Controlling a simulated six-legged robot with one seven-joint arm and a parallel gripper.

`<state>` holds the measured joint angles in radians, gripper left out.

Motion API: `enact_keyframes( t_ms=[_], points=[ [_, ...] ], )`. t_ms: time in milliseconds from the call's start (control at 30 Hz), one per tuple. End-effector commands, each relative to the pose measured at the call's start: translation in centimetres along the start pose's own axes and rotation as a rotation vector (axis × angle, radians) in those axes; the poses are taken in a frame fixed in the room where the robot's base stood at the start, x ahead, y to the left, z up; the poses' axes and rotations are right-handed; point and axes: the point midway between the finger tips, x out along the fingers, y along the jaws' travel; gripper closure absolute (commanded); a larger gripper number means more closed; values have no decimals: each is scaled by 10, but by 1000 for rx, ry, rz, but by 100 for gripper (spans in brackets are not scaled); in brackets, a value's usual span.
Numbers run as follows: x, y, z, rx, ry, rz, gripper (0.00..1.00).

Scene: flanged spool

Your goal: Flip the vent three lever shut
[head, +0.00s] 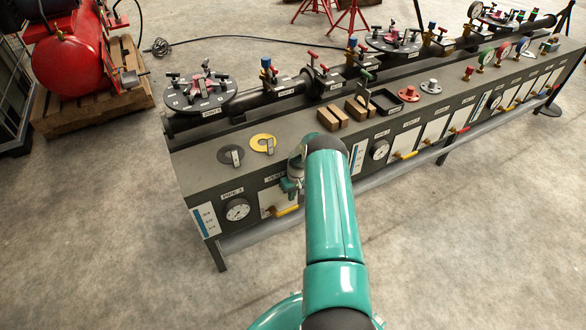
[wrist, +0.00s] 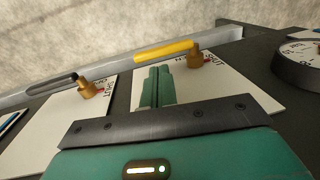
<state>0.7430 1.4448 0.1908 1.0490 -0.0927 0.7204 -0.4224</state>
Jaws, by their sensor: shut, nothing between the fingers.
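A yellow-handled lever (wrist: 165,50) on a brass hub (wrist: 195,57) is mounted on a white plate (wrist: 215,95) in the wrist view. Its handle points left there, away from the printed SHUT mark beside the hub. It also shows in the head view (head: 287,210), low on the front of the bench, handle to the right. The vent number on the label above it is not readable. My gripper (wrist: 160,70) is shut and empty, its fingertips close to the yellow handle; I cannot tell whether they touch. In the head view my gripper (head: 291,187) is partly hidden by my arm.
A dark-handled lever (wrist: 52,87) sits on the neighbouring plate to the left in the wrist view. A round gauge (wrist: 303,60) stands out at right. The bench (head: 205,160) carries gauges, wooden blocks (head: 333,117) and valves. The floor in front is clear.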

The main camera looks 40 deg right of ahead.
Motion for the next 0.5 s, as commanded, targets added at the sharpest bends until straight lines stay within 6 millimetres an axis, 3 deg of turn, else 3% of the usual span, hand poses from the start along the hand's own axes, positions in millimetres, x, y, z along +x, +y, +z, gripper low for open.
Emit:
enact_keyframes(
  t_ms=[500],
  points=[
    [-110,-18,-4,-1,2,1,100]
  ],
)
